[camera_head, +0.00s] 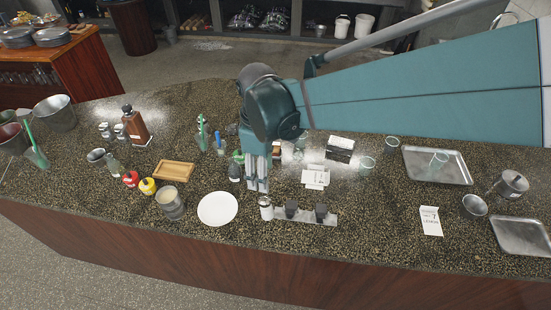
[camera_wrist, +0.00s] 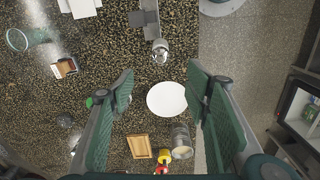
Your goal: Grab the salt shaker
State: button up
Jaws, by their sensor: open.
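A small shaker with a clear body and silver top (camera_head: 266,207) stands at the left end of a grey holder (camera_head: 305,217), right of the white plate. It appears to be the salt shaker; its label cannot be read. In the wrist view the shaker (camera_wrist: 160,50) shows from above, ahead of my fingertips and roughly between their lines. My gripper (camera_head: 257,186) points down over the counter, just behind the shaker in the head view. In the wrist view its two fingers (camera_wrist: 160,74) are wide apart with nothing between them.
The holder carries two dark-topped shakers. A white plate (camera_head: 217,208), a metal cup (camera_head: 170,203), a wooden tray (camera_head: 174,171) and red and yellow bottles (camera_head: 147,186) stand to the left. A dark bottle (camera_head: 234,172) is close beside my gripper. The counter's front edge lies near the holder.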

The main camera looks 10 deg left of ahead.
aim_at(265, 198)
notch_tip(265, 198, down, 14)
jog(key=shift+f, duration=0.1)
jog(key=shift+f, duration=0.1)
dwell(0.4)
jog(key=shift+f, duration=1.15)
jog(key=shift+f, duration=0.15)
jog(key=shift+w+a+f, duration=0.1)
jog(key=shift+f, duration=2.35)
jog(key=c, duration=1)
